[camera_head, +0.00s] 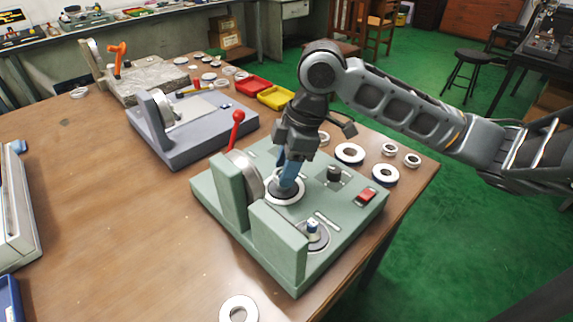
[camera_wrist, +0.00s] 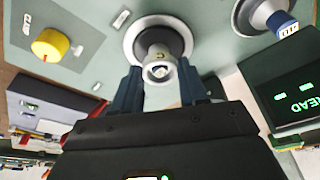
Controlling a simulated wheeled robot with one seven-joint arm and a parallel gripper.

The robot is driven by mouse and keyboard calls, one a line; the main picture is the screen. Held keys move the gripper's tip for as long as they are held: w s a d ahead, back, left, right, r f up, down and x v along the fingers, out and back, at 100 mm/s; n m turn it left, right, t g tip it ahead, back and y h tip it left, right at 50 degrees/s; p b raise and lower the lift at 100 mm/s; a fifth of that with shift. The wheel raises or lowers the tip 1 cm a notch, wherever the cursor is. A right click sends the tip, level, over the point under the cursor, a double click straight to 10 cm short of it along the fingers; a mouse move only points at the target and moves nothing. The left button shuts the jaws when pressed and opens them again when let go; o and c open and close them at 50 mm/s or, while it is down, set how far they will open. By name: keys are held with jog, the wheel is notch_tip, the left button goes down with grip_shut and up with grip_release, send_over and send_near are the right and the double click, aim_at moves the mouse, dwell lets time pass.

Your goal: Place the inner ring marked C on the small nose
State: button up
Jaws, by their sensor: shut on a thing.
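My gripper (camera_head: 289,177) points down at the rear round seat (camera_head: 287,198) of the green machine (camera_head: 215,205). In the wrist view its two blue fingers (camera_wrist: 160,88) are shut on a small grey ring-like part (camera_wrist: 159,71), which sits in line with the nose and pale round flange (camera_wrist: 178,30) beyond.
Several loose rings lie right of the machine, including a large one (camera_head: 350,154). Another ring (camera_head: 239,309) lies at the front. Green uprights (camera_head: 278,243) stand close left of the seats.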

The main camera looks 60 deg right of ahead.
jog(key=shift+f+b, duration=1)
jog(key=shift+f, duration=0.25)
jog(key=o, duration=1.1)
jog(key=shift+o, duration=0.2)
jog(key=shift+r, duration=0.15)
jog(key=v, duration=0.7)
jog(key=shift+r, duration=0.25)
jog(key=shift+s+d, duration=0.1)
